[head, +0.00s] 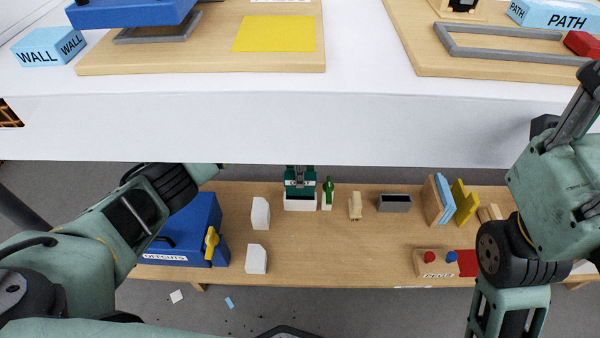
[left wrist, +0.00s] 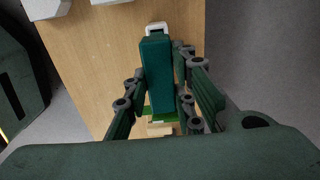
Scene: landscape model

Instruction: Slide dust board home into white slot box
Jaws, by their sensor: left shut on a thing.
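The white slot box (head: 300,204) stands on the lower wooden bench. Its white end shows in the left wrist view (left wrist: 157,27). The dark green dust board (head: 300,191) stands over the box; its broad top shows in the left wrist view (left wrist: 157,72). My left gripper (head: 300,179) is above the box, below the white tabletop edge. In the left wrist view its fingers (left wrist: 168,92) are closed on both sides of the board. How deep the board sits in the slot is hidden. My right arm is at the right; its fingertips are not visible.
The white tabletop (head: 300,125) overhangs the bench (head: 330,255). A green bottle-like item (head: 328,193) stands close right of the box, then a wooden figure (head: 355,206) and grey box (head: 394,203). A white block (head: 260,213) and blue offcuts box (head: 185,230) stand left.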

